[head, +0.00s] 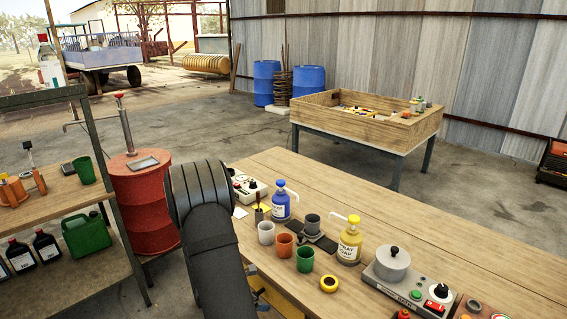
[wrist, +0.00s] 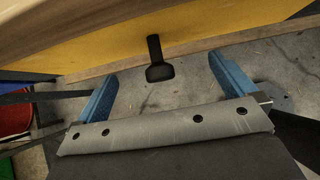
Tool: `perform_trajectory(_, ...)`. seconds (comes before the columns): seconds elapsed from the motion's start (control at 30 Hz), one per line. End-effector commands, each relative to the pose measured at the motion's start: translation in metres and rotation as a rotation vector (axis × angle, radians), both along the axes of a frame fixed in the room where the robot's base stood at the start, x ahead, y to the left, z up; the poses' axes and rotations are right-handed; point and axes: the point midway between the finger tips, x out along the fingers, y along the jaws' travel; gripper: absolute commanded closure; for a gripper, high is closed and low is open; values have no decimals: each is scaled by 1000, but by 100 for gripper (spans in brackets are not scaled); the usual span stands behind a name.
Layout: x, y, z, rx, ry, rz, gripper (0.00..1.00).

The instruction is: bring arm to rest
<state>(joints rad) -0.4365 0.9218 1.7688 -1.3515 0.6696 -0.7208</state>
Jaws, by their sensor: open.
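My gripper (wrist: 164,68) shows in the wrist view with its two blue fingers wide apart and nothing held between them. It points down past the wooden edge and yellow side panel (wrist: 200,48) of the workbench, toward the concrete floor. A black handle-like part (wrist: 158,62) stands out beyond the fingers, in the gap between them; I cannot tell whether it touches anything of mine.
Cups, a blue bottle (head: 281,204), a yellow soap bottle (head: 349,243), a yellow tape ring (head: 329,284) and a scale (head: 395,275) stand on the bench. A red drum (head: 143,210) and shelf (head: 50,200) stand left of my arm.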

Motion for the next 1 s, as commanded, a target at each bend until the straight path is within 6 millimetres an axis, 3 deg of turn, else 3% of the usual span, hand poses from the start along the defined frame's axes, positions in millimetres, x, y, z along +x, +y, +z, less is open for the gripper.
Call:
perform_trajectory(0.47, -2, 3, 3, 1, -1, 1, 0)
perform_trajectory(0.9, -32, 34, 56, 3, -3, 2, 0)
perform_trajectory(1.0, -23, 21, 36, -2, 5, -2, 0)
